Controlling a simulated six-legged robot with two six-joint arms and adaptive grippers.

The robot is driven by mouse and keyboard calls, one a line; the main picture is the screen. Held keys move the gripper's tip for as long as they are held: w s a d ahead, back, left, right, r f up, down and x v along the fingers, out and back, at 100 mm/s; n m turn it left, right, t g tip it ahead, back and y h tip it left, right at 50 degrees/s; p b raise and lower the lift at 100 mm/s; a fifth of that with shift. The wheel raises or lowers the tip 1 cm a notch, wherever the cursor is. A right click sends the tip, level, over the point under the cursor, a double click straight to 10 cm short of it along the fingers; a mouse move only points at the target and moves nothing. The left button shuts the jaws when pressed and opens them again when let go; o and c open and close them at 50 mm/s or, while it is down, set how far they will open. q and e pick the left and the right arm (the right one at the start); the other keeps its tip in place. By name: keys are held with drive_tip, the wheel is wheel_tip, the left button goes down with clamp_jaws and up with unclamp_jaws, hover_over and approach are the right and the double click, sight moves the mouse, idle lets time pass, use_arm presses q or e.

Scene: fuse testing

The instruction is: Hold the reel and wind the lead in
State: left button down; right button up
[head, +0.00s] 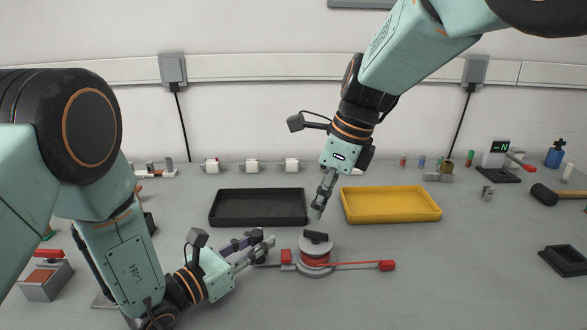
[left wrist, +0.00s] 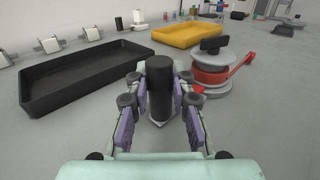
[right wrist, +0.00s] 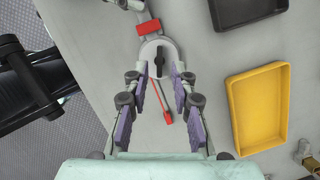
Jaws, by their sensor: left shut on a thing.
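The reel (head: 315,252) stands on the bench with a grey base, a red drum and a black knob (head: 316,237) on top. It also shows in the left wrist view (left wrist: 209,77) and right wrist view (right wrist: 155,50). A red lead (head: 350,264) runs right from it to a red end piece (head: 387,265). My left gripper (head: 268,241) is shut on a black upright post (left wrist: 158,85) left of the reel; where its foot joins is partly hidden. My right gripper (head: 317,213) is open and empty above the knob, pointing down, with the knob between its fingers in its wrist view.
A black tray (head: 258,222) and a yellow tray (head: 392,219) lie behind the reel. A red block (head: 286,256) sits beside the reel on its left. A hammer (head: 556,194) and a small black tray (head: 566,261) lie at the right. The front bench right of the reel is clear.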

sight(319, 233)
drive_tip(key=shift+d+r, duration=0.2)
drive_tip(key=shift+r, duration=0.05)
drive_tip(key=s+d+m+y, duration=0.1)
drive_tip(key=s+d+y, duration=0.1)
drive_tip(key=d, duration=0.2)
drive_tip(key=shift+n+t+y, duration=0.3)
drive_tip(key=shift+n+t, duration=0.1)
drive_tip(key=shift+n, duration=0.1)
drive_tip(key=shift+x, duration=3.95)
drive_tip(key=shift+w, duration=0.2)
clamp_jaws()
